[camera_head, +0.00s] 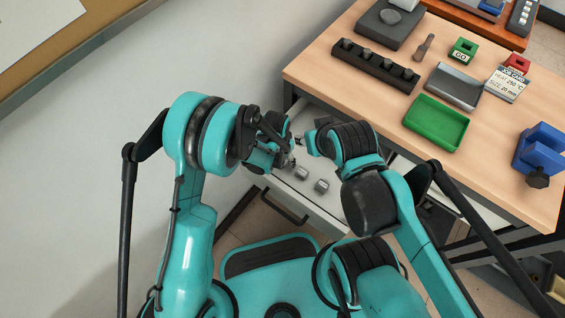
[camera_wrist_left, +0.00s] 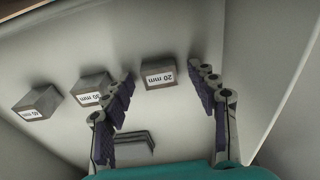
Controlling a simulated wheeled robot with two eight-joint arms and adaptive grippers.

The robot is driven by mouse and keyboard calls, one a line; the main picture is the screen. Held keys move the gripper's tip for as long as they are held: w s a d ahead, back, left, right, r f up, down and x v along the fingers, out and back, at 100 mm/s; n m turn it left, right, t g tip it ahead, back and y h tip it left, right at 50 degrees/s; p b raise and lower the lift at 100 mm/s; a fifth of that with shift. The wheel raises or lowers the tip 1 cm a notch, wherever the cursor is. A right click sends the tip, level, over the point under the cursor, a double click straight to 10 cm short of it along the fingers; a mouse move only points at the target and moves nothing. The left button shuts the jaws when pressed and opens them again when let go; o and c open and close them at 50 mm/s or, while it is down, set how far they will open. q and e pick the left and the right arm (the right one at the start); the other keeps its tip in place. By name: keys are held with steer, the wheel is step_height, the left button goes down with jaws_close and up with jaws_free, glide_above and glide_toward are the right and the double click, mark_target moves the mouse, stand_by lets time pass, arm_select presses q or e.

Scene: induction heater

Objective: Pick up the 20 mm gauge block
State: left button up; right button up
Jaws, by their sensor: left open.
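The 20 mm gauge block (camera_wrist_left: 158,75), grey with a white label, lies on the drawer floor in the left wrist view. My left gripper (camera_wrist_left: 161,74) is open, with its fingertips on either side of the block in the picture and no visible contact. In the head view the left gripper (camera_head: 287,160) is down at the open drawer, and I cannot make out the 20 mm block there. My right gripper (camera_head: 308,143) is near it, mostly hidden by its own wrist, and its fingers are unclear.
The open drawer (camera_head: 287,186) also holds a 30 mm block (camera_wrist_left: 92,92), a further labelled block (camera_wrist_left: 38,102) and a dark stacked piece (camera_wrist_left: 133,145). The bench (camera_head: 335,87) above carries a green tray (camera_head: 436,123), a black rack (camera_head: 375,66) and a blue vise (camera_head: 541,150).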

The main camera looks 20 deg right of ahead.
arm_select(q)
jaws_close()
steer(key=shift+r, duration=0.1)
